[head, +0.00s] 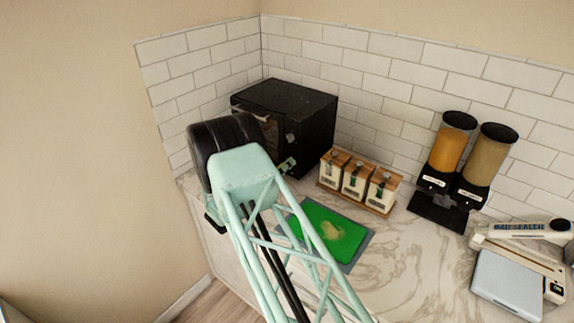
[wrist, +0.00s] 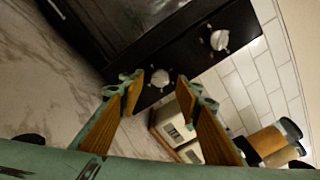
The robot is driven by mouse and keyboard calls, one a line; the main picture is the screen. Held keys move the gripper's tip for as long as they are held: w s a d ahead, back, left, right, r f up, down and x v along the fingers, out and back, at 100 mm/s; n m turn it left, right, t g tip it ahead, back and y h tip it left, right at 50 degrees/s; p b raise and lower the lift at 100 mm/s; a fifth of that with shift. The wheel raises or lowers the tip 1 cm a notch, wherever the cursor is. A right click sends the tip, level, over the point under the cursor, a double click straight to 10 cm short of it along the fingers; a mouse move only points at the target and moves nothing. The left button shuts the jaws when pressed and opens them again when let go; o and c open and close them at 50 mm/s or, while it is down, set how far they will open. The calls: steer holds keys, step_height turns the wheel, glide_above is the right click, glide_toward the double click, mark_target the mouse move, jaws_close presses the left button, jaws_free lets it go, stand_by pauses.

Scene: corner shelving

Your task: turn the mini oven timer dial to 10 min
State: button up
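The mini oven (head: 300,115) is a black box in the corner of the counter; its front also shows in the wrist view (wrist: 130,20). I cannot read the marks or tell which dial is the timer. My gripper (wrist: 160,85) is open, with orange pads on both sides of the nearer dial; contact is not clear. In the head view my arm hides most of the gripper.
Several white canisters (head: 355,181) with wooden lids stand right of the oven, close to my right finger in the wrist view. A green mat (head: 330,228) lies in front of them. Two dispensers (head: 455,170) and a pale scale-like device (head: 510,280) stand farther right. A tiled wall is behind.

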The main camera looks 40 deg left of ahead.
steer(key=shift+w, duration=0.8)
steer(key=c, duration=0.9)
steer(key=shift+o, duration=0.2)
steer(key=shift+f+m+b, duration=0.1)
steer(key=shift+m+b, duration=0.7)
steer(key=shift+b, duration=0.65)
steer(key=shift+m+b, duration=0.9)
steer(key=shift+b, duration=0.35)
